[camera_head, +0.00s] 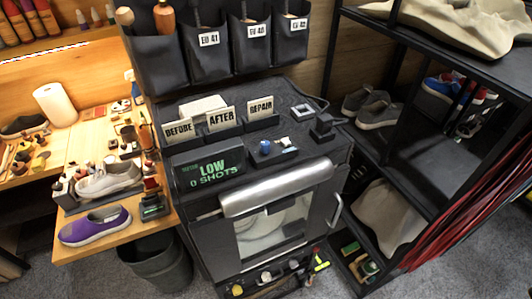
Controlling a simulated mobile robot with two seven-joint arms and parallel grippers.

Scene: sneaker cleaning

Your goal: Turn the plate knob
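A dark machine cabinet (206,234) stands in the middle, with a silver bar (276,188) and a glass window (268,228) on its front. A small blue knob-like part (265,147) stands on its top near the front edge, beside a small pale part (286,142). A black block-like part (322,127) is at the top's right side. I cannot tell for sure which of these is the plate knob. Neither of my grippers is in view.
A wooden bench (88,250) with a purple shoe (95,226) is at left. A black bin (160,265) stands below it. A black shoe rack (432,165) is at right.

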